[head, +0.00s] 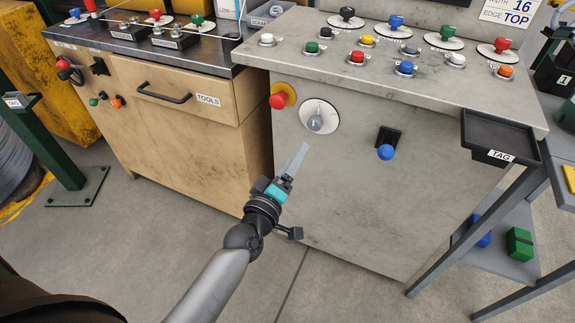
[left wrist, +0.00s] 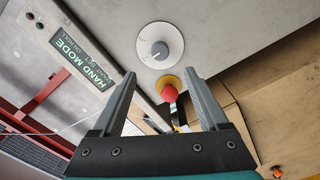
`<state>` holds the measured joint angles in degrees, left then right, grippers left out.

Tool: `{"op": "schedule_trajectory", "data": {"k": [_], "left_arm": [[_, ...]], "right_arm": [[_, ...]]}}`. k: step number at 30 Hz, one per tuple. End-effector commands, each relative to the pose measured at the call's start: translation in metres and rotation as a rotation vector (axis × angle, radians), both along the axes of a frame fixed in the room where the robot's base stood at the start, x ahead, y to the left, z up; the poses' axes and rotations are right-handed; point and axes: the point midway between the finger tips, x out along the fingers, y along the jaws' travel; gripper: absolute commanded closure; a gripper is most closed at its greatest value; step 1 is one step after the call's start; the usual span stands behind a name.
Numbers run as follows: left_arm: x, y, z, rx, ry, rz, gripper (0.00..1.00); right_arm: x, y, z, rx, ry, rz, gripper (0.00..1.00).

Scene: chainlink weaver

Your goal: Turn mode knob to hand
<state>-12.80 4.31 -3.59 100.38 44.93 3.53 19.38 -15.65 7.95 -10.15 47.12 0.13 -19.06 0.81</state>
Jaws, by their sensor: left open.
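The mode knob (head: 315,123) is a grey knob on a round white dial on the front of the grey console, right of a red mushroom button (head: 278,101) on a yellow plate. The knob (left wrist: 159,51) also shows in the left wrist view, beyond the fingertips and roughly midway between them. My left gripper (head: 298,152) is below and slightly left of the knob in the head view, apart from it. Its two grey fingers (left wrist: 161,75) are spread with nothing held between them. My right gripper is in neither view.
A blue ball-ended lever (head: 385,151) sticks out right of the dial. A black tray marked TAG (head: 490,140) hangs at the console's right corner. Coloured buttons and knobs cover the top. A HAND MODE sign (left wrist: 85,65) shows in the left wrist view. A wooden TOOLS cabinet (head: 190,135) stands left.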

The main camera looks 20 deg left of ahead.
Motion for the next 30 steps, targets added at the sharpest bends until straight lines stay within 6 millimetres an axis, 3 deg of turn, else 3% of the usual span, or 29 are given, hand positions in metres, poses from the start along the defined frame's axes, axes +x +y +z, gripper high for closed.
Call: {"op": "schedule_trajectory", "data": {"k": [7,25,28,30], "left_arm": [[-0.024,0.001,0.0,0.0,0.0,-0.001,0.23],[-0.028,0.001,0.0,0.0,0.0,0.0,0.23],[-0.028,0.0,-0.011,0.022,0.024,-0.006,0.23],[-0.031,-0.002,-0.032,0.069,0.073,-0.018,0.23]], "right_arm": [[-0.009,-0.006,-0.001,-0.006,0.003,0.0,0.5],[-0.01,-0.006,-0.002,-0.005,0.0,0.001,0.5],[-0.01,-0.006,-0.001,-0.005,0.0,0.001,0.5],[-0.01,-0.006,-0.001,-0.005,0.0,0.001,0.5]]}}
